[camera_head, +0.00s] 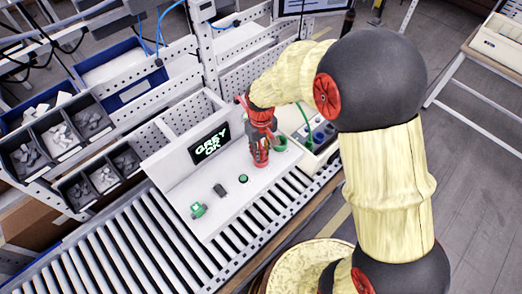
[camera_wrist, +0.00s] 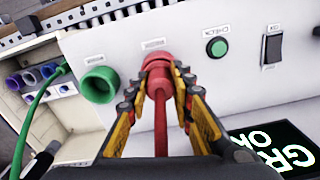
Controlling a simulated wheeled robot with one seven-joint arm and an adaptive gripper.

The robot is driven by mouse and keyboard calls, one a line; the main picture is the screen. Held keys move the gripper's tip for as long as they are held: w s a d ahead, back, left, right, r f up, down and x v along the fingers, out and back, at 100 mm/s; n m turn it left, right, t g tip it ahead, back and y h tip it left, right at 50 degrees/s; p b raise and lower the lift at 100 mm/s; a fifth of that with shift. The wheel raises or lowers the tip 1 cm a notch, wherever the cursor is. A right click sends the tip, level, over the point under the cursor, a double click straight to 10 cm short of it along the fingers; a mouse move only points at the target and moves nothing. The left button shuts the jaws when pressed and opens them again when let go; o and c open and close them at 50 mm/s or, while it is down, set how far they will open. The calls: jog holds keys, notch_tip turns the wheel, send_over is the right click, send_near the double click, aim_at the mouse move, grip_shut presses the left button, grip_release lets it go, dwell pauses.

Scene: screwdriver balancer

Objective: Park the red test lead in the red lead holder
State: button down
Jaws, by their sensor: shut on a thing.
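My gripper (camera_wrist: 160,84) is shut on the red test lead (camera_wrist: 160,118) in the wrist view, with an orange-and-black finger on each side of it. The lead runs from the bottom of the view up to a red round collar (camera_wrist: 155,60) on the white panel, which appears to be the red lead holder. The lead's tip is hidden there, so I cannot tell how deep it sits. In the head view my gripper (camera_head: 261,155) points down at the panel, and its fingers hide most of the holder.
A green holder (camera_wrist: 100,85) stands left of the red one in the wrist view. A green button (camera_wrist: 217,47) and a black switch (camera_wrist: 271,48) lie to the right. The display (camera_head: 210,144) reads "GREY OK". A green cable (camera_wrist: 37,110) runs to a socket box at the left.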

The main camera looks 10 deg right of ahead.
aim_at(261, 149)
jog(key=c, duration=1.5)
grip_release()
notch_tip(261, 149, up, 12)
jog(key=shift+f, duration=0.1)
